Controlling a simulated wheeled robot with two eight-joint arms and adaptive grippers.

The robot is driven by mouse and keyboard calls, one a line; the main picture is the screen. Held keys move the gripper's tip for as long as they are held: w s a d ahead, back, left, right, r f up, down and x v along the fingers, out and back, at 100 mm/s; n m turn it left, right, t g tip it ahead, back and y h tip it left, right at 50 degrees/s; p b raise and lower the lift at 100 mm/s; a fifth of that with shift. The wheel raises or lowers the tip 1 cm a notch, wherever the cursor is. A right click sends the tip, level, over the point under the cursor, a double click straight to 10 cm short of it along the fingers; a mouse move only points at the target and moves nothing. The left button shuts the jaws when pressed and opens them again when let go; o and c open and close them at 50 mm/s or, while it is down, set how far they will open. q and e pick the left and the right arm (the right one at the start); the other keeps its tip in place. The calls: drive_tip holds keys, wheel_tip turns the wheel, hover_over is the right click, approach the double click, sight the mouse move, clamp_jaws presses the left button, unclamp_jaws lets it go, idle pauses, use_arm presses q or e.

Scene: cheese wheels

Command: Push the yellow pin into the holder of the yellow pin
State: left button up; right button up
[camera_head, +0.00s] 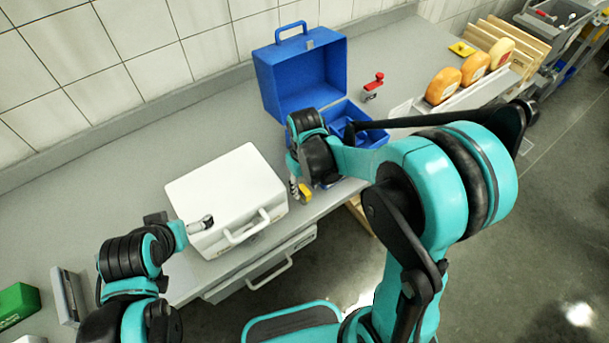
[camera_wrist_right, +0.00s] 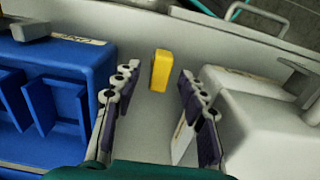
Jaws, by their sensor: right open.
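A small yellow block (camera_head: 305,192), which may be the yellow pin, is at the front edge of the counter. In the right wrist view, the yellow block (camera_wrist_right: 161,70) stands apart from both fingers, ahead of the gap between them. My right gripper (camera_wrist_right: 157,105) is open and empty; in the head view the gripper (camera_head: 299,190) is partly hidden by its own wrist. My left gripper (camera_head: 208,221) is over the white case (camera_head: 225,185), and its jaw state is unclear. A flat yellow piece (camera_head: 461,48) lies at the back right; I cannot tell whether it is the holder.
An open blue toolbox (camera_head: 300,78) stands behind my right gripper. The white case is close on the other side. A red tool (camera_head: 373,84) and several cheese wheels (camera_head: 443,85) are further right. A green box (camera_head: 18,302) is at the far left.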

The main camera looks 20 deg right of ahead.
sight(305, 189)
wheel_tip(305, 189, up, 11)
idle(0.3)
drive_tip(key=shift+s+f, duration=0.1)
idle(0.4)
